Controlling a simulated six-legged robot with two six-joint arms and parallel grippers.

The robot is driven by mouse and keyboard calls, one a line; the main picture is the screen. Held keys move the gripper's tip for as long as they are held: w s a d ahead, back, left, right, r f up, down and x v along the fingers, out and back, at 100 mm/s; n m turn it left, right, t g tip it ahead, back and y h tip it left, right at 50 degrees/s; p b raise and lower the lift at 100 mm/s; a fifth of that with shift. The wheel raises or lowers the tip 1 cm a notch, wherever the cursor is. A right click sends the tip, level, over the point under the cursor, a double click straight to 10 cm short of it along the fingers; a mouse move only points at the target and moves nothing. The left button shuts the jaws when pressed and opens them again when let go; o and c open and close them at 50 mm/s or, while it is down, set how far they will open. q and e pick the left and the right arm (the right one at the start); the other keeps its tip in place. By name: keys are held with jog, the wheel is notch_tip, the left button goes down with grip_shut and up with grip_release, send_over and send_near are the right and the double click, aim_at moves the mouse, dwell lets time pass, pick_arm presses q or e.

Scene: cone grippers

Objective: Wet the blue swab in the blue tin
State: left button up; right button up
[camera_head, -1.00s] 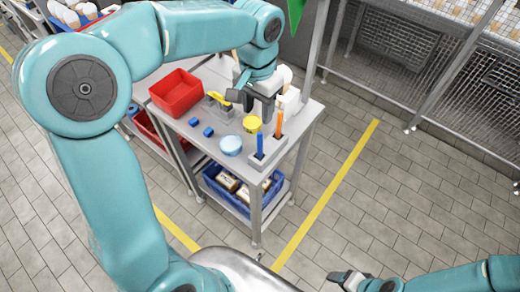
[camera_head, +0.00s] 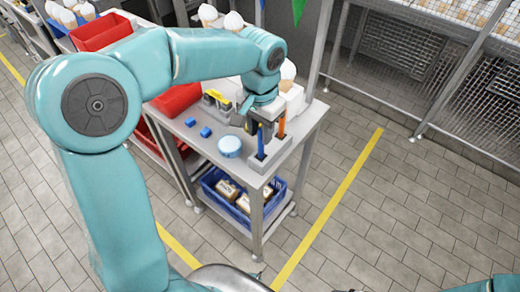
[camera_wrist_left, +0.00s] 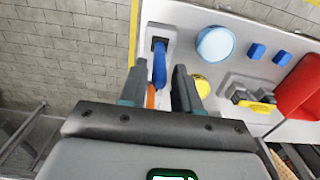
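The blue swab (camera_head: 261,139) stands upright in a grey holder (camera_head: 277,158) at the table's near right corner. In the left wrist view the blue swab (camera_wrist_left: 159,66) lies ahead of the gap between my left fingers. My left gripper (camera_head: 262,127) is open above the holder, close to the swab; contact cannot be made out. The blue tin (camera_head: 230,146), light blue and round, stands left of the holder, and in the left wrist view (camera_wrist_left: 215,44). Only a sliver of my right gripper may show at the bottom edge.
An orange swab (camera_head: 281,125) stands in the same holder, close to my left gripper. A yellow tin (camera_wrist_left: 201,85) is partly hidden by a finger. Two small blue blocks (camera_wrist_left: 256,51), a grey fixture with a yellow piece (camera_wrist_left: 262,106) and a red bin (camera_head: 176,99) share the table.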

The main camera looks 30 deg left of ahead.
pick_arm(q)
jog(key=shift+w+f, duration=0.1)
grip_shut()
jog(key=shift+r, duration=0.2)
jog(key=shift+r+p, duration=0.65)
jog(key=shift+p, duration=0.1)
jog(key=shift+r+p, duration=2.35)
jog(key=shift+r, duration=0.4)
jog(key=shift+f, duration=0.1)
